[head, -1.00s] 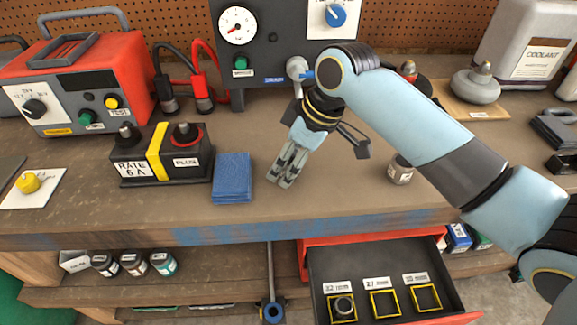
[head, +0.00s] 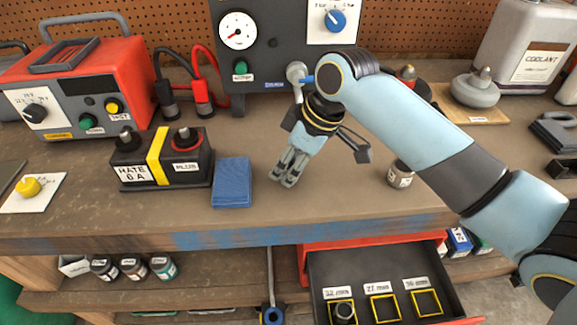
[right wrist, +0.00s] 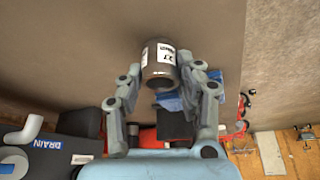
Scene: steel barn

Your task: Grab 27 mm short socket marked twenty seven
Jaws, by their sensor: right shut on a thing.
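In the right wrist view a short dark grey socket (right wrist: 158,70) with a white label sits between my right gripper's fingers. The label is turned and small; it seems to start with a 2, but I cannot read it surely. My right gripper (head: 284,180) is shut on this socket, over the bench right of the blue cloth; in the head view the fingers hide the socket. Another short grey socket (head: 400,174) with a white label stands on the bench to the right. My left gripper is not in view.
An open drawer (head: 322,268) below has yellow-outlined spots labelled 32, 27 and 36 mm; a socket (head: 344,310) stands in the 32 spot. A battery (head: 160,162) and folded blue cloth (head: 232,183) lie left of the gripper. The gauge panel (head: 270,55) stands behind.

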